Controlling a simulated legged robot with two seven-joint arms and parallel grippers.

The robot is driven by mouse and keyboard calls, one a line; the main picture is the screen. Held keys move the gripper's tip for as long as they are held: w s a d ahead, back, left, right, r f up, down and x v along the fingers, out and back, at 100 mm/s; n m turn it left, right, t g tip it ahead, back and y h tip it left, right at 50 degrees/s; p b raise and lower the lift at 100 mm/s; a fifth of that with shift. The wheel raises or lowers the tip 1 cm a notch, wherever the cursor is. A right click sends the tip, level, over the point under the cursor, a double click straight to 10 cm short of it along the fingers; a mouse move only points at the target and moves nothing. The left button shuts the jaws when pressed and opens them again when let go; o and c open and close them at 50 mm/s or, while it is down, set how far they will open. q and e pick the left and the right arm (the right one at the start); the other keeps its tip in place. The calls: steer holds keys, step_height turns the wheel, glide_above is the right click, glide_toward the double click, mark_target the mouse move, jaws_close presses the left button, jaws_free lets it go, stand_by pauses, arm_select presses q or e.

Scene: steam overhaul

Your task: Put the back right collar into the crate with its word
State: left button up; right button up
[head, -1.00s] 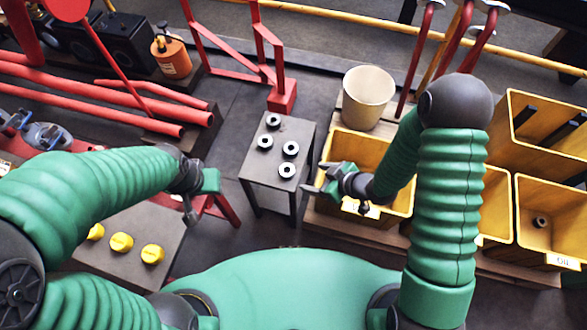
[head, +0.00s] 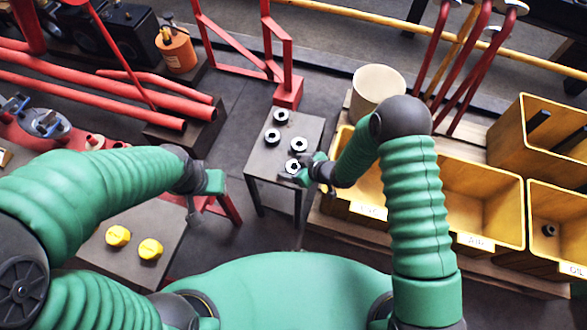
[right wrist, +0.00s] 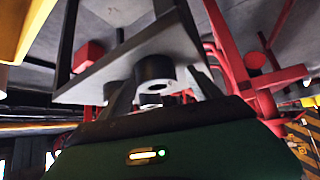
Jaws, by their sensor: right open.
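Several dark collars with pale tops sit on the small grey table (head: 258,160). They are a back left one (head: 281,116), a front left one (head: 272,137), a back right one (head: 299,145) and a front right one (head: 293,167). My right gripper (head: 299,171) is open at the table's right edge, close to the two right collars. In the right wrist view a collar (right wrist: 155,76) shows between the open fingers; I cannot tell whether they touch it. Yellow crates stand at right, labelled AIR (head: 474,241) and OIL (head: 571,269); the nearest crate's label (head: 368,209) is unreadable. My left gripper (head: 204,196) hangs left of the table.
A small dark part (head: 549,230) lies in the OIL crate. A cream bucket (head: 378,90) stands behind the crates. Red upright pipes (head: 462,65) and a red frame (head: 290,60) stand at the back. Yellow caps (head: 118,235) sit on a grey stand at lower left.

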steer(key=shift+d+f, duration=0.1)
steer(key=shift+d, duration=0.15)
steer(key=c, duration=0.6)
steer(key=shift+a, duration=0.1)
jaws_close()
